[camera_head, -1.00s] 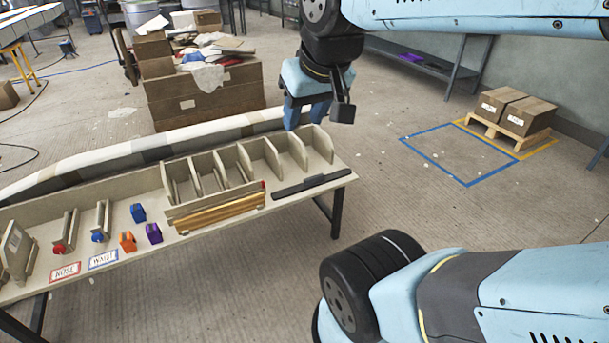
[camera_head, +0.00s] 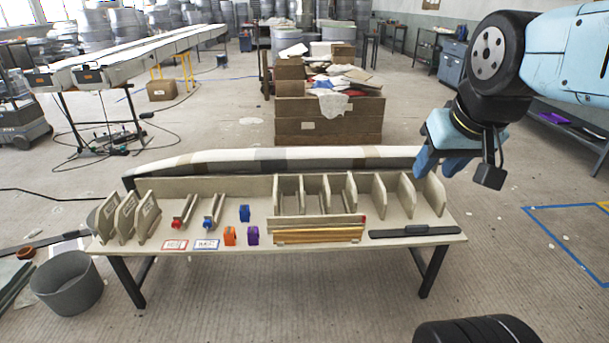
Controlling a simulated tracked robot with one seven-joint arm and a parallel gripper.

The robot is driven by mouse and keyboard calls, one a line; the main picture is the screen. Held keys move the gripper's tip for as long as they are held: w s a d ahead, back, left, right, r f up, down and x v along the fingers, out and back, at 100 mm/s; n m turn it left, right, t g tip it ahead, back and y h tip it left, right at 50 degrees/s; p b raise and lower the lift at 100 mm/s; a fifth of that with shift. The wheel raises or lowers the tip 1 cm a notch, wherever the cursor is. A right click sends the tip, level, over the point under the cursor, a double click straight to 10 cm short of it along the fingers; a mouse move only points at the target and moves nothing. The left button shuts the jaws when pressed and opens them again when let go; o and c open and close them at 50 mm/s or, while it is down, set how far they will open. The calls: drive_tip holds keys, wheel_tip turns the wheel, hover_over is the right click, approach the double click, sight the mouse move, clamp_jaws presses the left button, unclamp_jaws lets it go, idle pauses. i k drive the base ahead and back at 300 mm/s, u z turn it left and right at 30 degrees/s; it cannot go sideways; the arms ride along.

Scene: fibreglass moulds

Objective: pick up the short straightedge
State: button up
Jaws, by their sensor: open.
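The short straightedge (camera_head: 416,231) is a flat black bar with a raised handle. It lies near the front right edge of the bench (camera_head: 290,250), in front of the right-hand upright dividers. My gripper (camera_head: 440,166) has blue fingers that point down. It is open, with nothing seen between its fingers. In the picture it is above the right end of the bench, up from the straightedge and apart from it.
Upright dividers (camera_head: 408,195) stand behind the straightedge. Wooden strips (camera_head: 318,235) lie to its left, with orange and purple clamps (camera_head: 252,235) farther left. A grey bucket (camera_head: 68,284) stands on the floor at left. Floor at right has blue tape (camera_head: 560,245).

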sight(417, 230)
drive_tip(key=k, duration=0.65)
drive_tip(key=z, duration=0.1)
drive_tip(key=i, duration=0.85)
drive_tip(key=z, duration=0.65)
drive_tip(key=i, duration=0.8)
drive_tip(key=z, duration=0.4)
